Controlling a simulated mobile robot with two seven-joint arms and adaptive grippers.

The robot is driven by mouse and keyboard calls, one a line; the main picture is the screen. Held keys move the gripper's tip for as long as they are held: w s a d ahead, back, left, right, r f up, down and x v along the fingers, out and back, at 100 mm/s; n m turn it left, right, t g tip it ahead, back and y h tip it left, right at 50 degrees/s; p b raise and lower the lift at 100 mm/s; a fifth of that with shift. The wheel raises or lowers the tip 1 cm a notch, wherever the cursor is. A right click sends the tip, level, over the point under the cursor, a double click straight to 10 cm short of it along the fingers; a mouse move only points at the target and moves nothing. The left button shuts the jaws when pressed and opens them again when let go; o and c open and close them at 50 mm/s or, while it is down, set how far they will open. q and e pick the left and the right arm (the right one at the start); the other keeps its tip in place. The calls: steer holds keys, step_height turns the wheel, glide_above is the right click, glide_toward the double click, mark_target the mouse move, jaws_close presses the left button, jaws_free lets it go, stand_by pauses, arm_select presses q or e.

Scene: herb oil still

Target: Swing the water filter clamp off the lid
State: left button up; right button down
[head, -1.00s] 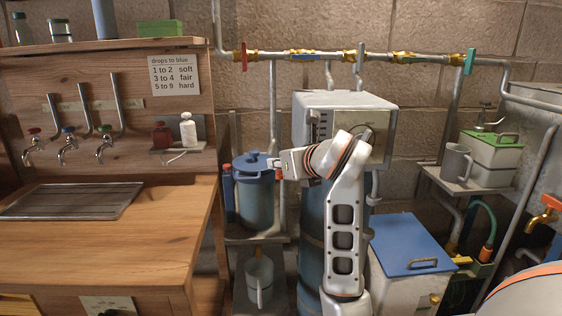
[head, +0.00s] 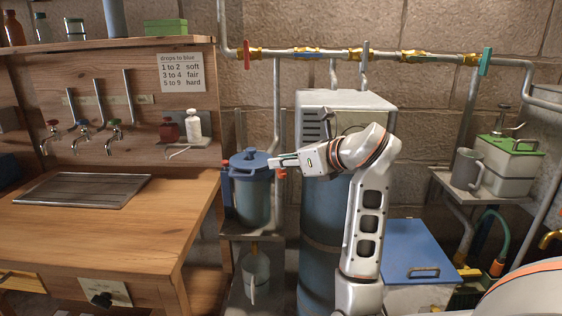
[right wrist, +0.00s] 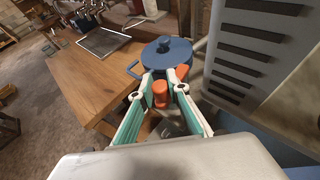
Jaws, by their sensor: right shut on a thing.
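The water filter (head: 251,200) is a blue canister with a blue knobbed lid (head: 249,158), standing on a small shelf beside the wooden counter. The lid also shows in the right wrist view (right wrist: 168,52). My right gripper (head: 272,161) reaches in from the right to the lid's right edge. In the right wrist view its fingers (right wrist: 160,84) are closed around an orange piece, which looks like the handle of the water filter clamp (right wrist: 160,93). The fingers hide much of the clamp, so I cannot tell how far it lies over the lid. My left gripper is not in view.
A tall blue cylinder (head: 325,215) under a grey box (head: 345,98) stands close right of the filter. A grey jug (head: 256,278) is on the shelf below. The counter (head: 110,235) is at left, a blue-lidded box (head: 418,250) at right.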

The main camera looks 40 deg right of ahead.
steer(key=shift+d+f+n+y, duration=0.1)
steer(key=shift+f+n+y, duration=0.05)
steer(key=shift+n+y, duration=0.15)
steer(key=shift+d, duration=0.1)
steer(key=c, duration=2.2)
jaws_free()
steer(key=shift+s+d, duration=0.1)
steer(key=v, duration=1.2)
